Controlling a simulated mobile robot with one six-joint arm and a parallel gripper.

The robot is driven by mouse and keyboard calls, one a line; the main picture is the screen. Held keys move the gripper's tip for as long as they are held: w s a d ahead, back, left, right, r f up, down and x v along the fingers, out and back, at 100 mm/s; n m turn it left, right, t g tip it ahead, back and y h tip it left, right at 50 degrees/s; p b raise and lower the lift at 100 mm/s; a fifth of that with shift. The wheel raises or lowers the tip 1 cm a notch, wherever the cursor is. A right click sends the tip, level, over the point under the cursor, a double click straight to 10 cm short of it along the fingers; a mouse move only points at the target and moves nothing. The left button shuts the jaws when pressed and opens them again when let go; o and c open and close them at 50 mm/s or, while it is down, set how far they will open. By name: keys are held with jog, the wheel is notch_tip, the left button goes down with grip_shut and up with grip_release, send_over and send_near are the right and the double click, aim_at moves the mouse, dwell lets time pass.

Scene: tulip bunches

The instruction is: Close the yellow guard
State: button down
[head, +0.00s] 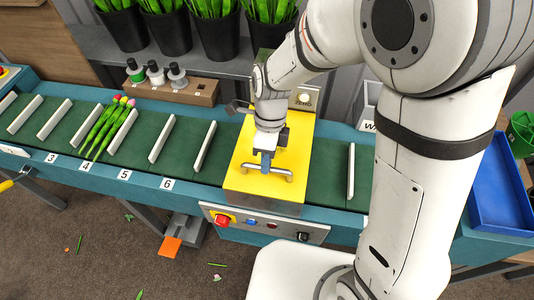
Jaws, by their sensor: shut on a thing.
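The yellow guard (240,180) lies flat over the green conveyor belt, right of the number 6 slot. A metal bar handle (281,173) is fixed on its top near the front edge. My gripper (266,166) points down at the guard and is shut on the handle, at about its middle. The guard's hinge side is not clear.
A tulip bunch (106,128) lies between white dividers at slot 4. A control panel with a red knob (222,220) is below the guard. Black buckets (166,34) stand on the shelf behind. A blue tray (500,185) is at right.

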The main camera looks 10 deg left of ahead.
jog(key=shift+s+d+f, duration=0.1)
jog(key=shift+s+f, duration=0.15)
jog(key=shift+f, duration=0.05)
jog(key=c, duration=1.4)
grip_release()
jog(key=v, duration=0.8)
jog(key=shift+f, duration=0.1)
